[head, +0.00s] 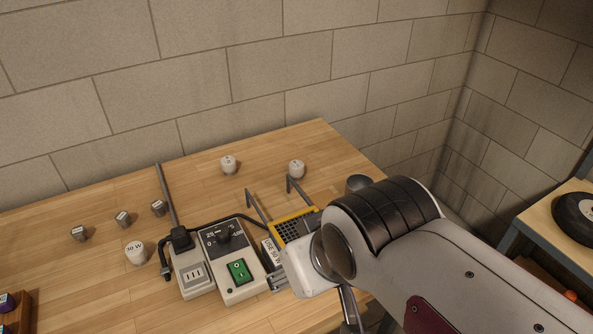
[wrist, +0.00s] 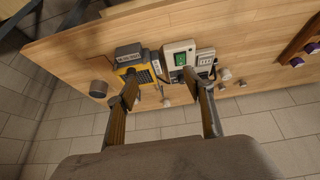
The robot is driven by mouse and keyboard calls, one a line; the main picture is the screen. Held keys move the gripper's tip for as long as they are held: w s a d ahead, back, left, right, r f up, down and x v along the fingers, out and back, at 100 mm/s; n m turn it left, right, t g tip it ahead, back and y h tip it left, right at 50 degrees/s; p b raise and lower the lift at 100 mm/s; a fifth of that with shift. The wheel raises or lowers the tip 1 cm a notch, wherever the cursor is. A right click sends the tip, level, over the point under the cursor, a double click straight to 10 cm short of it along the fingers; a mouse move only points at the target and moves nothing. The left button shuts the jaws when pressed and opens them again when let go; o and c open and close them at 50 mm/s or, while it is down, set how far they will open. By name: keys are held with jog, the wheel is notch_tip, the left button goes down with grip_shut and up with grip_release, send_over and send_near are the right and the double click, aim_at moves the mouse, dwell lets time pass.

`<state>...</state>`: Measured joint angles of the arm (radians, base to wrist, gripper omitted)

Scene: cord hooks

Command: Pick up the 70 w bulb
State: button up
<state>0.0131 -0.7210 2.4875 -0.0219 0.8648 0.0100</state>
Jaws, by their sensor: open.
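Three white bulbs stand on the wooden bench in the head view. The nearest (head: 136,252) has a wattage label that seems to read 30 or 50 W. The marks on the back bulb (head: 228,164) and the back right bulb (head: 297,169) are too small to read, so I cannot tell which is the 70 W one. In the wrist view, two pale bulbs (wrist: 140,103) (wrist: 167,102) show near the bench's far edge. My gripper (wrist: 160,86) is open and empty, its fingers apart over the bench. In the head view my arm hides part of the bench's right side.
A grey box with a green switch (head: 239,271) and a socket block (head: 193,273) stand at the front. A yellow-framed grid (head: 295,228) with upright hooks is beside them. Several small metal blocks (head: 122,219) lie left. A grey cup (wrist: 98,88) stands near the edge.

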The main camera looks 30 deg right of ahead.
jog(key=w+d+r+t+h, duration=0.1)
jog(key=w+d+h, duration=0.1)
jog(key=w+d, duration=0.55)
jog(key=w+d+r+t+h, duration=0.15)
jog(key=w+d, duration=0.25)
jog(key=w, duration=0.6)
jog(key=n+t+y, duration=0.2)
jog(key=t+y, duration=0.1)
jog(key=t, duration=0.1)
send_over(303, 168)
jog(key=s, duration=0.6)
notch_tip(303, 168, down, 9)
jog(key=f+y, duration=0.1)
jog(key=f, duration=0.2)
jog(key=w+d+f+y, duration=0.1)
jog(key=f, duration=0.3)
jog(key=f+y, duration=0.1)
jog(key=f, duration=0.2)
jog(key=shift+w+d+f+n+t+y, duration=0.15)
jog(key=shift+f+n+t+y, duration=0.15)
jog(key=shift+f+t, duration=0.1)
jog(key=shift+s+f+y, duration=0.2)
jog(key=shift+f+y, duration=0.05)
jog(key=shift+f, duration=0.55)
jog(key=shift+w, duration=0.1)
jog(key=shift+x, duration=1.25)
